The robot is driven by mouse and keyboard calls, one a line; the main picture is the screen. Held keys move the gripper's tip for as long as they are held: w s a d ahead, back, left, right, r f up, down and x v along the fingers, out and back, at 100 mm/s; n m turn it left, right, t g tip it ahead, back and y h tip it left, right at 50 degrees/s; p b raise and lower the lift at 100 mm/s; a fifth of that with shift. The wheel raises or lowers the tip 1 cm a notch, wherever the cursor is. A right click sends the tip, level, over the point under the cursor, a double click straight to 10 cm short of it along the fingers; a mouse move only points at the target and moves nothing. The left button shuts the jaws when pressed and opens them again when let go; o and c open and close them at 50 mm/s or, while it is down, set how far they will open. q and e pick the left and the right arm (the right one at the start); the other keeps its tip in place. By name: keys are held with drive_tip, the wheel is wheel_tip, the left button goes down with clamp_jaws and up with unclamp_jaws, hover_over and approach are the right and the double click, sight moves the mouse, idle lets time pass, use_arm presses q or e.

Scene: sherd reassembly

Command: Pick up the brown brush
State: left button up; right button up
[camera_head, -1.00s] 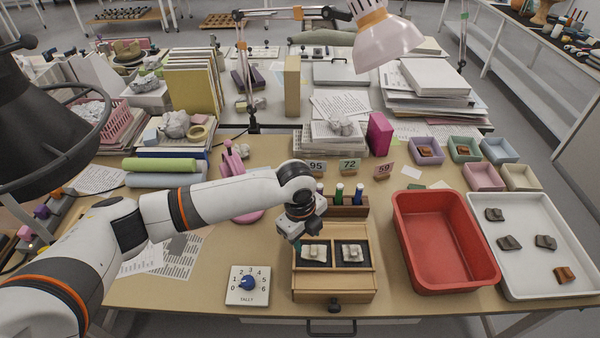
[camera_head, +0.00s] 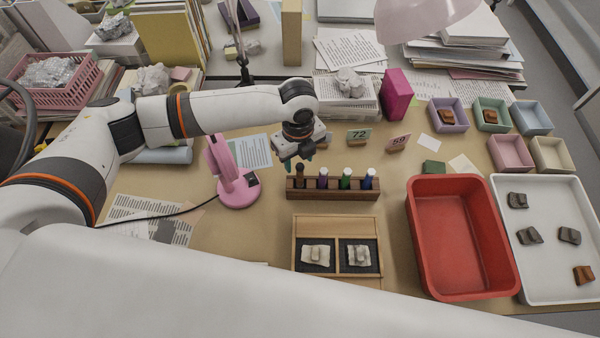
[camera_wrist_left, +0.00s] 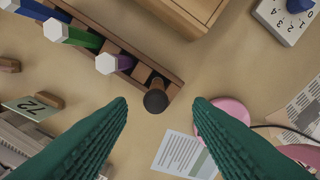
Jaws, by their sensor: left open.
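The brown brush (camera_head: 299,174) stands upright in the leftmost slot of a wooden rack (camera_head: 335,194), with purple, green and blue ones beside it. In the left wrist view its dark round end (camera_wrist_left: 155,101) points up at the camera. My left gripper (camera_head: 300,161) is above the rack's left end, over the brush. In the left wrist view its teal fingers (camera_wrist_left: 160,103) are open, and the brush end shows between their tips. I cannot tell how far below the tips it is. My right gripper is not in view.
A wooden box with two sherds (camera_head: 338,218) lies in front of the rack. A pink lamp stand (camera_head: 238,190) stands close on the left, number cards (camera_head: 358,136) behind. A red tub (camera_head: 460,285) is at right. A white arm link of mine crosses the foreground.

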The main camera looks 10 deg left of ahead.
sight(299, 165)
use_arm(q)
wheel_tip(299, 165, down, 2)
drive_tip(key=shift+s+f, duration=0.15)
drive_tip(key=shift+f, duration=0.05)
drive_tip(key=shift+f+p, duration=0.35)
drive_tip(key=shift+f, duration=0.25)
drive_tip(key=f, duration=0.1)
drive_tip(key=f+p, duration=0.1)
drive_tip(key=f, duration=0.3)
drive_tip(key=shift+w+d, duration=0.1)
drive_tip(key=shift+w, duration=0.15)
clamp_jaws()
